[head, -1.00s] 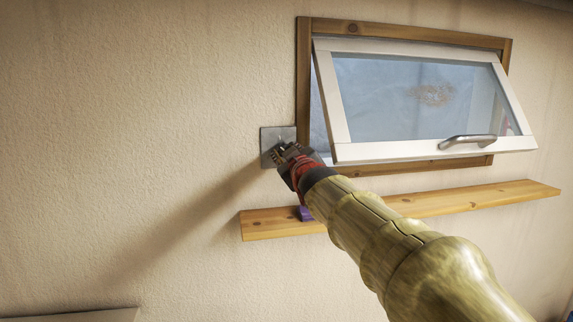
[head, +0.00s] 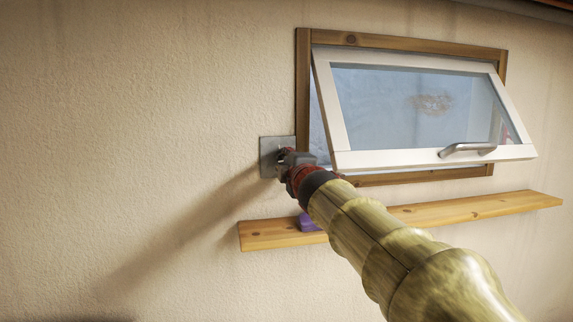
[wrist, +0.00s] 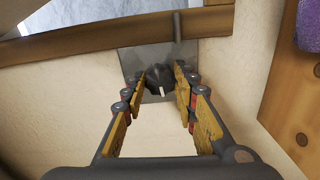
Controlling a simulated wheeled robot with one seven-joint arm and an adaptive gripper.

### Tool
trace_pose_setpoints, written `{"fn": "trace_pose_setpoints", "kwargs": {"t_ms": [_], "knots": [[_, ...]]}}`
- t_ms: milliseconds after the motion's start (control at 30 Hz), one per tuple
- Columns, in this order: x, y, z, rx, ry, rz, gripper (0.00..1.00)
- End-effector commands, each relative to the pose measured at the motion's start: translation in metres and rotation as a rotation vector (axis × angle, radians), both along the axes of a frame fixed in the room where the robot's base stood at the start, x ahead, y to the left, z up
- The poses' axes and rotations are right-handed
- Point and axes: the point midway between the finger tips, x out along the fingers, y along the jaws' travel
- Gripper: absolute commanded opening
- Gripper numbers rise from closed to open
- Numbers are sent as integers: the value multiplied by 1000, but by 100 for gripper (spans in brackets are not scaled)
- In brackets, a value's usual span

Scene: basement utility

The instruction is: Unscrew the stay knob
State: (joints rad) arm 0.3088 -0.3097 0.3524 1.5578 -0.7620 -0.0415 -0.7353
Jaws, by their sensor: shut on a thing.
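The stay knob (wrist: 158,76) is dark, with a white mark on its near face. It sits on a grey metal plate (wrist: 130,62) in the wrist view; the plate (head: 267,146) also shows on the wall at the window's lower left in the head view. My gripper (wrist: 160,80) has its yellow-padded fingers on both sides of the knob, shut on it. In the head view my gripper (head: 284,160) is against the plate and hides the knob. The window sash (head: 430,157) is tilted open, with a metal handle (head: 467,149).
A wooden shelf (head: 450,212) runs along the wall under the window, close below my gripper. A purple object (head: 309,222) lies on it, partly behind my arm. The wooden window frame (head: 303,90) is just right of the plate. The wall to the left is clear.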

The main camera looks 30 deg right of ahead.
Motion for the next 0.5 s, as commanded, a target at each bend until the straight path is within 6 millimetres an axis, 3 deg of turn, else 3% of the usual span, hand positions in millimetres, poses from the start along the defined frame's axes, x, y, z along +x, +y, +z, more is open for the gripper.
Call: {"fn": "trace_pose_setpoints", "kwargs": {"t_ms": [500], "knots": [[0,0,-1,-148,45,0,3]]}}
